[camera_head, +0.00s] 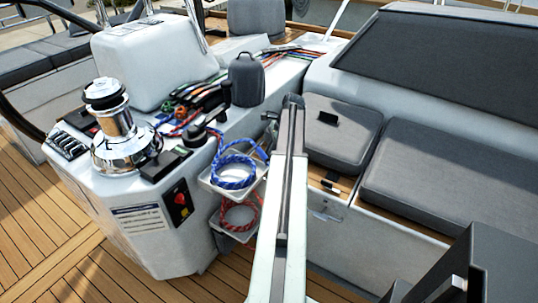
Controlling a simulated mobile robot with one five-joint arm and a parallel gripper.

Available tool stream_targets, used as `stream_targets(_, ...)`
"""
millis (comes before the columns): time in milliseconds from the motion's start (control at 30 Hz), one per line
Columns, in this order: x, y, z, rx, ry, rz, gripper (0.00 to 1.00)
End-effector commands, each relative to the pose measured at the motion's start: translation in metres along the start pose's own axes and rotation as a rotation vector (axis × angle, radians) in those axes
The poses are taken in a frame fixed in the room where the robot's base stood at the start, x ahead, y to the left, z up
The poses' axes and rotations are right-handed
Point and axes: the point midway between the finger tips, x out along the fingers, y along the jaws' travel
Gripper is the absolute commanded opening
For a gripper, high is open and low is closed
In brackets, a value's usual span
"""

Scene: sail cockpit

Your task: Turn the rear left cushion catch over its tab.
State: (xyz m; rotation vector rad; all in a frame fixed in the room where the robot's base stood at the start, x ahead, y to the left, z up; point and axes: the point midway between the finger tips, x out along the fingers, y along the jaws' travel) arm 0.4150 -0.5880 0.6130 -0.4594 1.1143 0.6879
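A grey seat cushion (343,135) lies on the bench just right of my arm. A small black piece (328,118) sits on its top. Below its front edge, a small dark fitting (332,178) shows on the wooden strip; it is too small to tell whether this is the catch or its tab, or how it is turned. My pale arm rises from the bottom middle to the left side of this cushion. My gripper cannot be made out clearly; dark parts show beside the arm's far end, and whether the fingers are open is not visible.
A longer grey cushion (452,185) lies to the right. At left stands a console with a chrome winch (118,130) and coloured ropes. A blue rope coil (234,172) and a red rope coil (238,214) sit in trays left of my arm. Teak floor (50,235) is clear at lower left.

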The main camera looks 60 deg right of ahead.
Motion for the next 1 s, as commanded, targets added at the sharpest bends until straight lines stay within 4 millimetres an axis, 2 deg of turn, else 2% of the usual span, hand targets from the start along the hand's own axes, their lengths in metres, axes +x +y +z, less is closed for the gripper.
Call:
stream_targets(600,0.0001,-0.0046,0.0002,-0.511,0.001,0.212,0.0)
stream_targets(1000,0.0005,-0.0047,0.0008,-0.698,0.001,0.289,0.0)
